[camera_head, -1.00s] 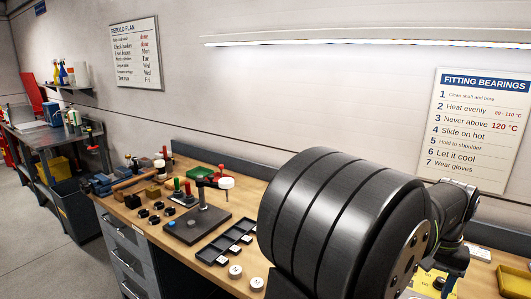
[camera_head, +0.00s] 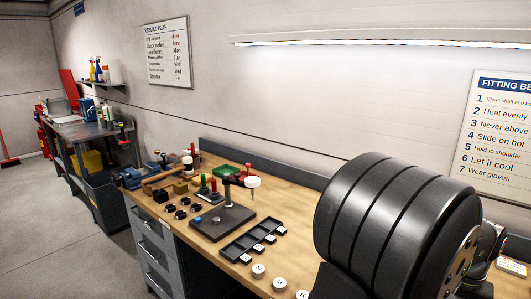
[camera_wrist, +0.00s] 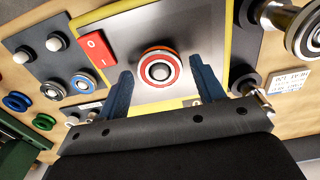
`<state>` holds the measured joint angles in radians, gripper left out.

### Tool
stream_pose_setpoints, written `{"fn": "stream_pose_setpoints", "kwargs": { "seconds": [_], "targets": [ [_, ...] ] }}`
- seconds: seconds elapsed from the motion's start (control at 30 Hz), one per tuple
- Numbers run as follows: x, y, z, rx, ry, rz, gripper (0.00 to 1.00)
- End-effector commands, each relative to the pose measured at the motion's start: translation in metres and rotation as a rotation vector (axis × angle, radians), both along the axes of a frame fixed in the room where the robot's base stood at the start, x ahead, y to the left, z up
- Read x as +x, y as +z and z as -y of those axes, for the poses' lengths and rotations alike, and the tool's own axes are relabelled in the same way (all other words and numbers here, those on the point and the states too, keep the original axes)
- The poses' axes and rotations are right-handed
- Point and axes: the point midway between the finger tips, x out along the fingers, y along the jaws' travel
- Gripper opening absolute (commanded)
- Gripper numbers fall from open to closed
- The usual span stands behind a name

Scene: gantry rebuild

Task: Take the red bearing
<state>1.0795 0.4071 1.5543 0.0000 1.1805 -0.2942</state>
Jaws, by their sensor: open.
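The red bearing (camera_wrist: 158,68) is a ring with a red face and a grey middle. It lies on a bare metal plate (camera_wrist: 200,25) with a yellow border in the wrist view. My gripper (camera_wrist: 162,66) is open, with one blue finger on the left of the bearing and one on the right. Gaps show between the fingers and the bearing; nothing is held. How high the fingertips are above the plate I cannot tell. In the head view the bearing and my gripper are not visible.
A red switch (camera_wrist: 95,48) sits at the plate's left. A shiny metal shaft (camera_wrist: 290,22) stands at upper right. In the head view, a black compartment tray (camera_head: 250,242) and a dark plate with a post (camera_head: 222,221) occupy the bench.

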Motion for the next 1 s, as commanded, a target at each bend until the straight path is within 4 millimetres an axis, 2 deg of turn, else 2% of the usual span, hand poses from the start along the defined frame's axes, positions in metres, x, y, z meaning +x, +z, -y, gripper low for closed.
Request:
{"fn": "stream_pose_setpoints", "kwargs": {
  "seconds": [0.07, 0.2, 0.3, 0.47, 1.0],
  "targets": [
    [0.0, 0.0, 0.0, 0.0, 0.0, 0.0, 0.62],
    [0.0, 0.0, 0.0, 0.0, 0.0, 0.0, 0.34],
    [0.0, 0.0, 0.0, -0.001, 0.0, 0.001, 0.19],
    [0.0, 0.008, 0.001, -0.003, 0.0, 0.001, 0.19],
    [0.0, 0.062, 0.001, -0.003, 0.0, 0.001, 0.19]
  ]
}}
